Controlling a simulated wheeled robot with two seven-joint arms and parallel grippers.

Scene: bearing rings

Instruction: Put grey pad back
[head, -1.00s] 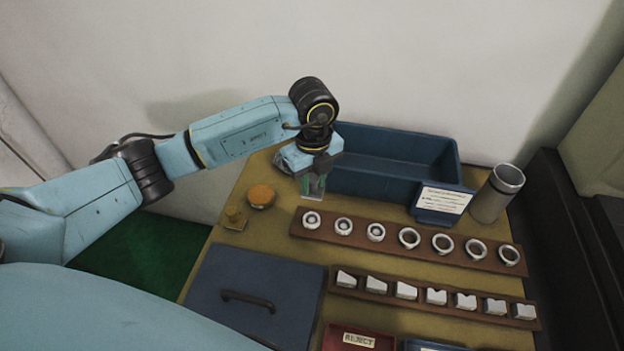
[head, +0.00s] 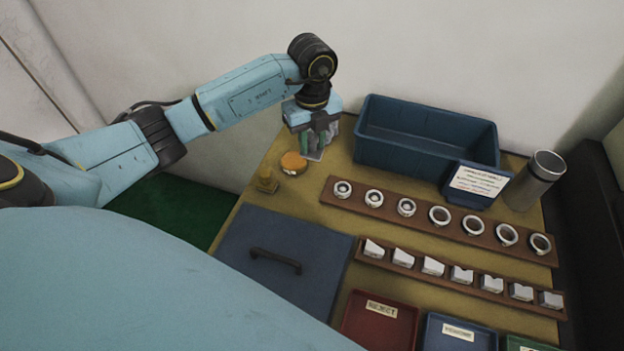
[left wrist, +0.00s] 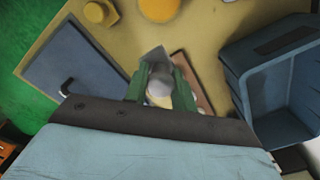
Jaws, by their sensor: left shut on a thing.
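My left gripper (head: 316,146) is shut on a grey pad, which shows as a small pale grey piece (head: 314,156) below the green fingers in the head view. It hangs above the table between the round orange-topped piece and the blue bin. In the left wrist view the gripper (left wrist: 160,92) shows the flat grey pad (left wrist: 153,58) sticking out past the fingertips, with a pale rounded shape between the fingers. The fingers partly hide the pad. I cannot tell whether it touches the table. My right gripper is not in view.
The round orange-topped piece (head: 293,163) and a small yellow block (head: 266,180) stand left of the gripper. The blue bin (head: 425,155) is to its right. A rack of rings (head: 455,226), a rack of pale blocks (head: 447,277), a blue panel (head: 285,245) and trays (head: 380,322) are nearer me.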

